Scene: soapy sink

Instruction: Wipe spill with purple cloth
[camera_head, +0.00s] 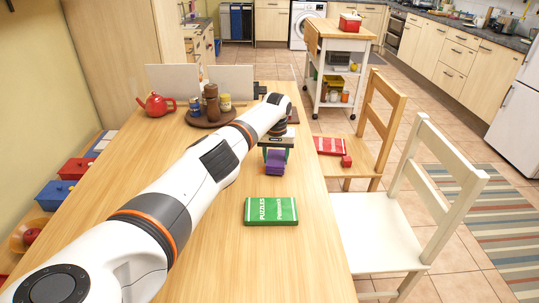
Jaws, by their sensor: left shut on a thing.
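The purple cloth (275,163) is at my left gripper (276,151), over the right part of the wooden table (215,258). My left arm reaches in from the lower left across the table. The left gripper points down and is shut on the cloth, which shows as a folded bundle below the jaws. I cannot tell whether the cloth touches the table. No spill can be made out; my arm covers much of the table's middle. My right gripper is not in view.
A green puzzle box (270,211) lies nearer on the table. A red teapot (156,105) and a round tray (209,121) with jars stand at the back left. A white chair (395,225) and a wooden chair (366,150) line the right edge.

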